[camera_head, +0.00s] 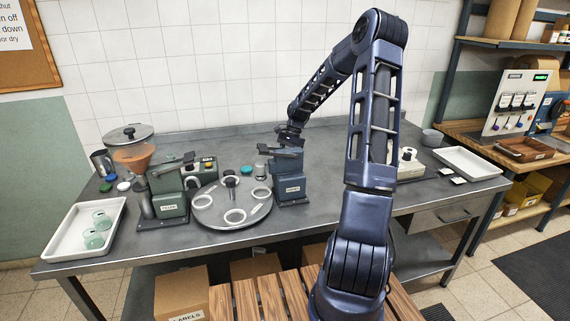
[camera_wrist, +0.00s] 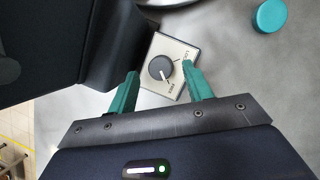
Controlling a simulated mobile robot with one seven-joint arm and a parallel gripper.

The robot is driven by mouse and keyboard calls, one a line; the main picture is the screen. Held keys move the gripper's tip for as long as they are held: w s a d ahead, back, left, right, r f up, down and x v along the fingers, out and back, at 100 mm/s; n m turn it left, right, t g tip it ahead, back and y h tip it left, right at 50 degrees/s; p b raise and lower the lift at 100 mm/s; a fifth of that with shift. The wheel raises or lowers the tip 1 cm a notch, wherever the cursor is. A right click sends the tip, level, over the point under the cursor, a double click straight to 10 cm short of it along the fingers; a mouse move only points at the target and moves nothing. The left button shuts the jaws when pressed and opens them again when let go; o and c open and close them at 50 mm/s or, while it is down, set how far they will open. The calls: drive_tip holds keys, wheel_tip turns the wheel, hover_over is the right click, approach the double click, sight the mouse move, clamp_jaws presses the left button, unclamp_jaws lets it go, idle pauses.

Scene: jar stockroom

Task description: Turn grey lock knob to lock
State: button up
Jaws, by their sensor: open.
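The grey lock knob (camera_wrist: 160,68) is a dark round dial with a pale pointer line, on a cream plate (camera_wrist: 181,52) with small lettering that I cannot read fully. The plate lies beside a dark machine body. My gripper (camera_wrist: 160,85) has two teal fingers, apart and empty, one on each side of the plate's near part in the wrist view. The knob shows between and just beyond the fingertips; I see no contact. In the head view my arm reaches over the table to behind the blue-grey machine (camera_head: 290,180), and the knob is hidden there.
A teal lid (camera_wrist: 269,16) lies right of the plate. White trays (camera_head: 84,230) (camera_head: 467,163) lie at both table ends.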

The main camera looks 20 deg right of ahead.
drive_tip(key=shift+x, duration=0.95)
drive_tip(key=c, duration=1)
drive_tip(key=shift+o, duration=0.2)
